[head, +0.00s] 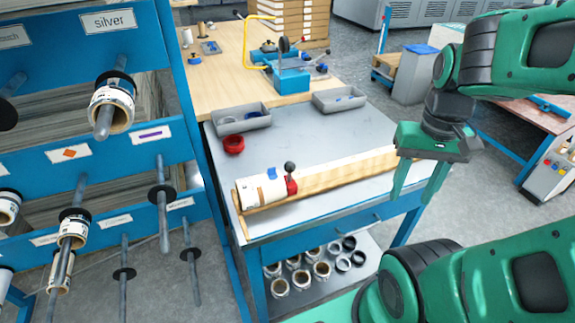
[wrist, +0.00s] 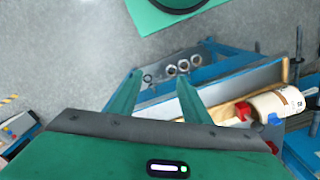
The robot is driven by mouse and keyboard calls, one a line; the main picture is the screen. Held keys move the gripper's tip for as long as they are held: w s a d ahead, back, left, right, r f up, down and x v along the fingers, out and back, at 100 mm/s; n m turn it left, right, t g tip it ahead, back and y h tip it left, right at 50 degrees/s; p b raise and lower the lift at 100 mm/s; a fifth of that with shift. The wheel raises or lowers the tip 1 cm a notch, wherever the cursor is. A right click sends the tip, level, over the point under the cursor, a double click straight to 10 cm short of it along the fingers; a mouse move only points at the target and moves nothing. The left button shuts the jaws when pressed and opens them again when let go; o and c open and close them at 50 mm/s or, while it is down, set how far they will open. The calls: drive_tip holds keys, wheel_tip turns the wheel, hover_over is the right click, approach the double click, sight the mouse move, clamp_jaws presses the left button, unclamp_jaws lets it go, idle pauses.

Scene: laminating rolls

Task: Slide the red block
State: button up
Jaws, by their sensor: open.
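The red block (head: 291,185) sits on the wooden trough (head: 340,180) on the metal table, against the right end of a white roll (head: 262,190). A dark ball-topped lever (head: 290,168) rises from it. In the wrist view the red block (wrist: 243,111) shows at the right, beside the white roll (wrist: 275,104). My gripper (head: 416,198) is open and empty, with its fingers pointing down near the right end of the trough. In the wrist view its two fingers (wrist: 158,95) are spread wide, left of the block and apart from it.
Grey trays (head: 241,120) and a red ring (head: 233,144) lie on the table behind the trough. A blue rack with rolls on pegs (head: 110,105) stands at the left. Several roll cores lie on the lower shelf (head: 330,285). The metal top behind the trough is mostly clear.

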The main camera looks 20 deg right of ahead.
drive_tip(key=n+t+h, duration=0.1)
drive_tip(key=n+h, duration=0.4)
drive_tip(key=n, duration=1.6)
approach(288, 163)
drive_tip(key=x, duration=1.1)
drive_tip(key=shift+d+f, duration=0.1)
drive_tip(key=shift+f, duration=0.25)
clamp_jaws()
drive_tip(key=shift+d, duration=0.15)
drive_tip(key=shift+n, duration=0.3)
